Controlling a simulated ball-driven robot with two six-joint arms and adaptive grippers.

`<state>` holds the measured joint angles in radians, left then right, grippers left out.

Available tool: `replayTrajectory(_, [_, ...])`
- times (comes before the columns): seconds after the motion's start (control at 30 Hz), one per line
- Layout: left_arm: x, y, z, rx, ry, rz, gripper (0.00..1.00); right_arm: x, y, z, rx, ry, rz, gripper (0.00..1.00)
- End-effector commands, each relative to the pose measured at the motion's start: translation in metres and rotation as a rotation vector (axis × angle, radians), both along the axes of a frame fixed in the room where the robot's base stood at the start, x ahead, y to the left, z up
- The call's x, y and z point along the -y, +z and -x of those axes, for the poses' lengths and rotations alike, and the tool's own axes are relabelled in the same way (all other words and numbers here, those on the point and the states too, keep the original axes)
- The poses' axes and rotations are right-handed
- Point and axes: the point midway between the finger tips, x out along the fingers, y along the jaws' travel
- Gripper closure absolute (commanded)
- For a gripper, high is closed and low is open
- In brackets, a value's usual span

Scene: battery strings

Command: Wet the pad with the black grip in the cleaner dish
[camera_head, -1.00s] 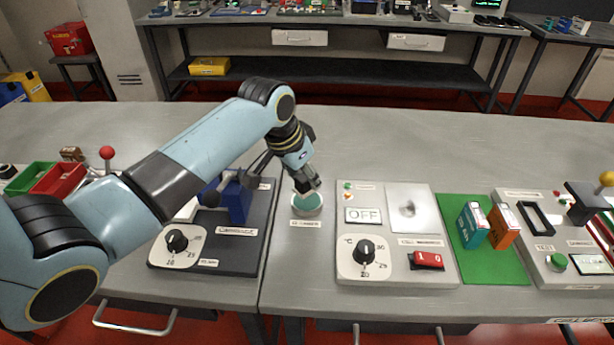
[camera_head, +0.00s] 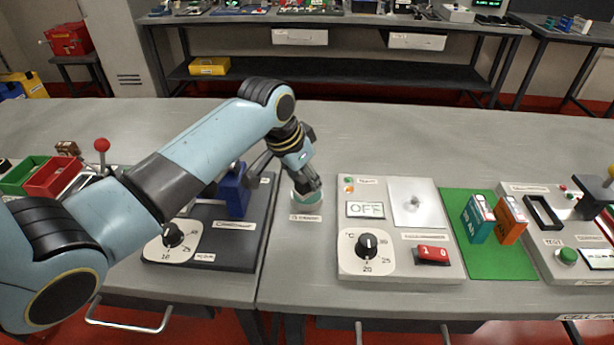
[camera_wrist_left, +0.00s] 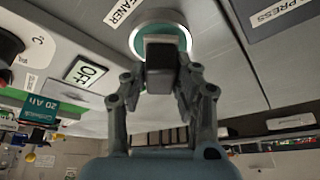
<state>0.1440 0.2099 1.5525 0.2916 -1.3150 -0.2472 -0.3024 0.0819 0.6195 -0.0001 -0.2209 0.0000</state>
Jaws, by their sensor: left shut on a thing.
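The cleaner dish (camera_head: 308,203) is a round silver-rimmed dish with a green inside, on the bench behind a small label. It also shows in the left wrist view (camera_wrist_left: 146,17). My left gripper (camera_head: 312,186) points down over the dish. In the left wrist view its fingers (camera_wrist_left: 160,80) are shut on a black block, the black grip (camera_wrist_left: 160,65), right over the dish. My right gripper is in neither view.
A panel with a dial and an OFF display (camera_head: 365,209) stands just right of the dish. A dark-based station with a blue block (camera_head: 235,192) stands to its left. A green mat (camera_head: 484,262) holds a teal box (camera_head: 477,222) and an orange box (camera_head: 510,224).

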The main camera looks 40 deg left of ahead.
Motion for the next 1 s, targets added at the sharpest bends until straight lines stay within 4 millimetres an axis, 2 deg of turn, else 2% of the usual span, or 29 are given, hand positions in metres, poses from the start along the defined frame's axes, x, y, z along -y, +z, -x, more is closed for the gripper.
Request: replayTrajectory(1.0, [0.000, -0.010, 0.000, 0.000, 0.000, 0.000, 0.99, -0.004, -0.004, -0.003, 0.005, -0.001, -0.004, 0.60])
